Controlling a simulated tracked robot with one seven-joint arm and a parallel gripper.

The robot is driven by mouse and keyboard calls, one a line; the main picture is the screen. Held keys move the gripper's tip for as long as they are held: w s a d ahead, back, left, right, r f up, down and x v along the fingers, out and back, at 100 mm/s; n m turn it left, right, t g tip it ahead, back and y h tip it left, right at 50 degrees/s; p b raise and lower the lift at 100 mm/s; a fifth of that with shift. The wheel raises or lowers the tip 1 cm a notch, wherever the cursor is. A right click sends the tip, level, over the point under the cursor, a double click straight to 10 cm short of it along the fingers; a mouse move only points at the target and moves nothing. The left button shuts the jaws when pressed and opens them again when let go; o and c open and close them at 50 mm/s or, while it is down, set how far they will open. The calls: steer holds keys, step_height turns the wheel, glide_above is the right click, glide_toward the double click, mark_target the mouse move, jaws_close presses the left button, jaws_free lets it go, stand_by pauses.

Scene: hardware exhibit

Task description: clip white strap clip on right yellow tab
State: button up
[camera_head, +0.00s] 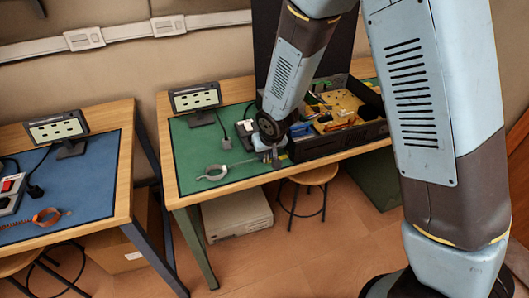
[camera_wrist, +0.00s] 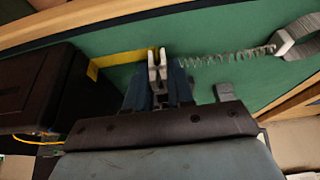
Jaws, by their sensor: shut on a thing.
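My gripper (camera_head: 272,155) is low over the green mat at the front of the right bench. In the wrist view, my gripper (camera_wrist: 158,78) is shut on the white strap clip (camera_wrist: 157,58), a pale upright piece between the fingers. The yellow tab (camera_wrist: 122,58) stretches from the black case to the clip. Its right end meets the clip; I cannot tell whether the clip grips it.
A black open case (camera_head: 338,138) with tools and yellow foam stands just right of my gripper; its wall fills the left of the wrist view (camera_wrist: 38,90). A small display (camera_head: 195,97) stands behind. The left bench has a blue mat (camera_head: 85,180) with an orange strap (camera_head: 46,217).

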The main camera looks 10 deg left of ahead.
steer(key=shift+f, duration=0.2)
steer(key=o, duration=0.9)
steer(key=shift+o, duration=0.3)
steer(key=shift+o, duration=1.2)
steer(key=shift+r, duration=0.65)
steer(key=shift+r, duration=2.95)
